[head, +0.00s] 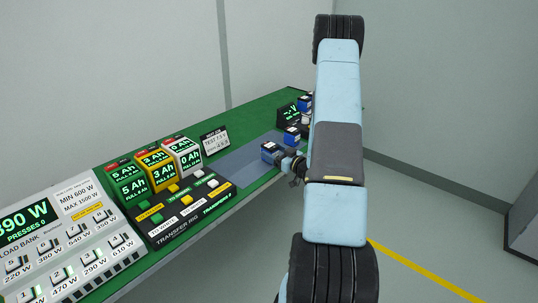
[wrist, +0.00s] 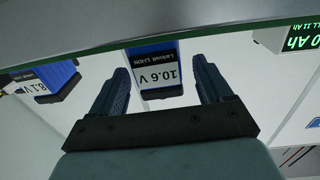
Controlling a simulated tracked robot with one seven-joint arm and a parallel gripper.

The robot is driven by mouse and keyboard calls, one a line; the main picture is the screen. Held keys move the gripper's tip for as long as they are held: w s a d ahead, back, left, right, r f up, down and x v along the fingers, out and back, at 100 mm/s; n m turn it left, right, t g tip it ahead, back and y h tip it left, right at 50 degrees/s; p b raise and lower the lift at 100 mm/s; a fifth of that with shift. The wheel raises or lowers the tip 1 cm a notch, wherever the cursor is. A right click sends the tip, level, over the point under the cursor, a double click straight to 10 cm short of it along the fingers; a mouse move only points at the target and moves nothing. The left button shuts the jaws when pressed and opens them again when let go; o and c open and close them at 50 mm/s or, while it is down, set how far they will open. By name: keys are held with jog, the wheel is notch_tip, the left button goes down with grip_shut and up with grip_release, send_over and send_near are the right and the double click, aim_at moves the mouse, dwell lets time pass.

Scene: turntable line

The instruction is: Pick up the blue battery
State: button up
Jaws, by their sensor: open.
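A blue battery (wrist: 165,52) with a white label reading 10.6 V shows upside down in the wrist view, between the two dark fingers of my gripper (wrist: 160,68). The fingers are apart, with visible gaps on both sides of the battery. In the head view, a blue battery (head: 270,151) sits on the grey mat right beside my gripper (head: 291,165). More blue batteries (head: 292,134) stand farther back, partly hidden by my arm.
The green bench (head: 255,117) carries a transfer rig (head: 192,213) with buttons, several Ah display boxes (head: 158,170), a load bank (head: 70,240) at left, a test sign (head: 215,142) and a small dark meter (head: 288,112). The grey mat (head: 240,163) has bare room left of the batteries.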

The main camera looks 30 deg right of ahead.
jog(key=shift+x, duration=1.4)
jog(key=c, duration=1.3)
